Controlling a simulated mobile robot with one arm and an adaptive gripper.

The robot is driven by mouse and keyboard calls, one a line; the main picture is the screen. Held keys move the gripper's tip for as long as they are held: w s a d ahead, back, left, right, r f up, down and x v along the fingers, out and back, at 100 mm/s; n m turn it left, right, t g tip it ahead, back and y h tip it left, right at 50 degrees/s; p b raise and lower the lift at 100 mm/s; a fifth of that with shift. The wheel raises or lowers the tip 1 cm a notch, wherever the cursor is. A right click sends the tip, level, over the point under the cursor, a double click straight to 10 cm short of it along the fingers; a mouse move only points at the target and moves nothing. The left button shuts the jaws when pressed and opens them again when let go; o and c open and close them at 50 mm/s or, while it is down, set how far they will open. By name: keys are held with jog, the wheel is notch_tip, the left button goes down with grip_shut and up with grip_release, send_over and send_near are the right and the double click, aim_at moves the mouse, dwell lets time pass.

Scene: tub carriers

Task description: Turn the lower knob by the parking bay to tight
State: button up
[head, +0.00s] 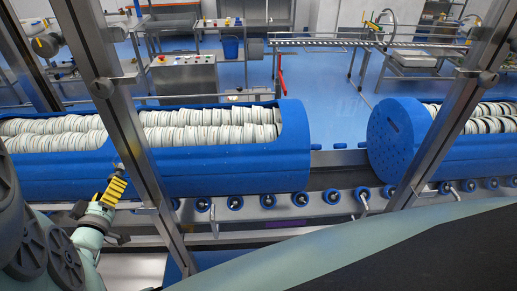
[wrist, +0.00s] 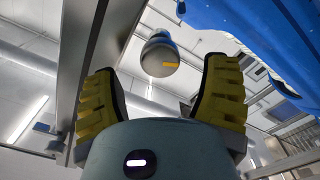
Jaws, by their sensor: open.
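My gripper (head: 115,190) is at the lower left in the head view, beside the near metal post and in front of the blue tub. Its yellow-padded fingers are spread and empty in the wrist view (wrist: 157,88). A pale round knob-like part (wrist: 160,58) with a blue band and yellow mark shows beyond the fingertips, apart from them. I cannot tell which is the lower knob, or any knob's setting.
A slanted metal post (head: 118,110) stands close to my gripper. Blue tubs (head: 230,170) (head: 395,140) filled with pale stacked pieces lie on a roller rail (head: 335,203). Another slanted post (head: 450,105) is at the right. Blue floor lies behind.

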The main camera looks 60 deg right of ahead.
jog(key=shift+x, duration=1.2)
jog(key=shift+o, duration=0.3)
jog(key=c, duration=1.2)
